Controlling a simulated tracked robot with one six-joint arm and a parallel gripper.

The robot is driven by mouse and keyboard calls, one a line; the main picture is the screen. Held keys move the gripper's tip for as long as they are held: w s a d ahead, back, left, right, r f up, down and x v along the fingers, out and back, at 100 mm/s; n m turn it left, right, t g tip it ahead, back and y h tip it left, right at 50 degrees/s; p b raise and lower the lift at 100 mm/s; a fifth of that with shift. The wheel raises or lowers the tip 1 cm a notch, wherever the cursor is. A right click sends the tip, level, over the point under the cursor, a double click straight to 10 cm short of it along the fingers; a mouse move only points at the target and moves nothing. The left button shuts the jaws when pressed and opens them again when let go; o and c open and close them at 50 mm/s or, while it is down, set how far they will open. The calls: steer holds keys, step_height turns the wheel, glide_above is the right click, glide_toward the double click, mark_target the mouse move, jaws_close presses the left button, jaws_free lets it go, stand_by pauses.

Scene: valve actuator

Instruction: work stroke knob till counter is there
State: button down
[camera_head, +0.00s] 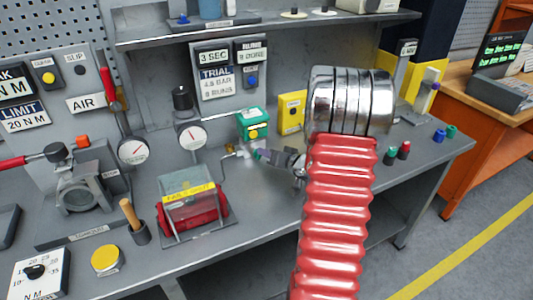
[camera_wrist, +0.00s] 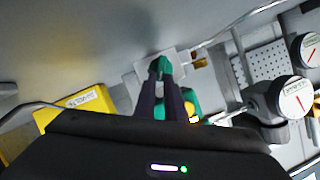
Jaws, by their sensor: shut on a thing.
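My gripper (camera_wrist: 161,72) is shut, its dark fingers close together at a small knob in front of a pale square plate (camera_wrist: 142,76). I take this for the stroke knob; the fingertips mostly hide it. In the head view my gripper (camera_head: 248,153) reaches in from the right, just below a green box (camera_head: 250,118) with a yellow button. The green box shows behind the fingers in the wrist view (camera_wrist: 190,98). A panel on the back wall (camera_head: 214,85) carries a "3 SEC" plate, a "DONE" plate, a "TRIAL" card and a blue button; I cannot read any count surely.
A yellow box (camera_head: 291,112) stands right of the green box. Two dial gauges (camera_head: 192,134) (camera_head: 133,150) are to the left. My red arm hides part of the bench's right side. Small coloured pegs (camera_head: 404,150) stand beyond it.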

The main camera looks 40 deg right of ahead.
steer(key=shift+s+d+f+m+t+y, duration=0.1)
steer(key=shift+d+f+m+t+y, duration=0.2)
steer(key=shift+m, duration=0.5)
steer(key=shift+s+d+f+m+t+y, duration=0.1)
steer(key=shift+d+m+t+y, duration=0.2)
steer(key=shift+m, duration=0.5)
steer(key=c, duration=1.8)
jaws_free()
steer(key=shift+y, duration=0.3)
steer(key=shift+a, duration=0.1)
